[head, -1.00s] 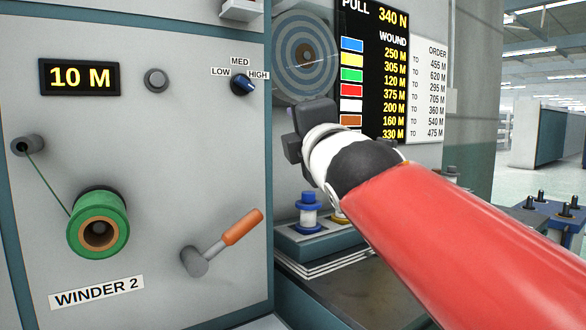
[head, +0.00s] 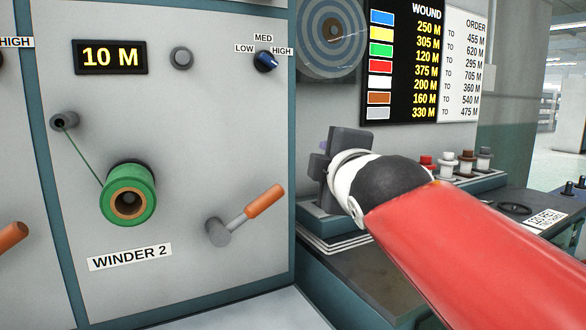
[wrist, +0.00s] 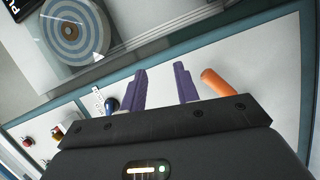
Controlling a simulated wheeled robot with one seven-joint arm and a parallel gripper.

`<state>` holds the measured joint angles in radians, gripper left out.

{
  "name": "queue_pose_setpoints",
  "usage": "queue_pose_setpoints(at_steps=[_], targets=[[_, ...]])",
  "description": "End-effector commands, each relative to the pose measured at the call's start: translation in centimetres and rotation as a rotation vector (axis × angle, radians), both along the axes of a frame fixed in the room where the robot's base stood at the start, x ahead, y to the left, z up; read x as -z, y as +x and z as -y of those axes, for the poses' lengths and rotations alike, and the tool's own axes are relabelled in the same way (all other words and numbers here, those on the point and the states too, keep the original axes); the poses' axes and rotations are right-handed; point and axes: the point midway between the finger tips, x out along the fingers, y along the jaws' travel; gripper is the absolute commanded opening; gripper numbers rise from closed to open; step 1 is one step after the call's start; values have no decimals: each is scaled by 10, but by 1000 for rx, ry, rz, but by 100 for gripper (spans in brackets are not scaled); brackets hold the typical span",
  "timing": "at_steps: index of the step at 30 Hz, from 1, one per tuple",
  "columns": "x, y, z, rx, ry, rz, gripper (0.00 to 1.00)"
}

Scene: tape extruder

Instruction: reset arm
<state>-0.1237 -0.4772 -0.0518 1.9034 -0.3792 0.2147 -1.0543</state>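My gripper (wrist: 161,85) shows in the wrist view with its two purple fingers apart and nothing between them. In the head view my gripper (head: 328,160) is to the right of the winder 2 panel, mostly seen from behind, with its fingers largely hidden. My red arm (head: 480,260) reaches in from the lower right. The winder 2 lever (head: 245,215) has an orange handle tilted up to the right. The orange handle (wrist: 217,82) also shows beside the right finger in the wrist view, apart from it.
The winder 2 panel holds a green spool (head: 128,193), a "10 M" display (head: 110,57) and a blue knob (head: 265,61). A wound/order board (head: 405,60) and a round target-like disc (head: 333,35) are behind my gripper. Small coloured spools (head: 447,163) stand on a bench at right.

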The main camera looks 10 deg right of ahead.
Motion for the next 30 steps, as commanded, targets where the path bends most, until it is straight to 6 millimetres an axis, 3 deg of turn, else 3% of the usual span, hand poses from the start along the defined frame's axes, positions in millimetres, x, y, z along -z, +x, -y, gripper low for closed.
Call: queue_pose_setpoints(at_steps=[5, 9, 12, 15, 18, 21, 30], targets=[[93, -30, 12, 111, 342, -250, 31], [189, -78, 17, 299, 696, -496, 31], [246, -115, 15, 456, 908, -639, 31], [288, -149, 11, 602, 1067, -741, 31], [315, -173, 8, 712, 1168, -806, 31], [328, -185, 6, 773, 1219, -836, 31], [331, -188, 5, 789, 1233, -844, 31]])
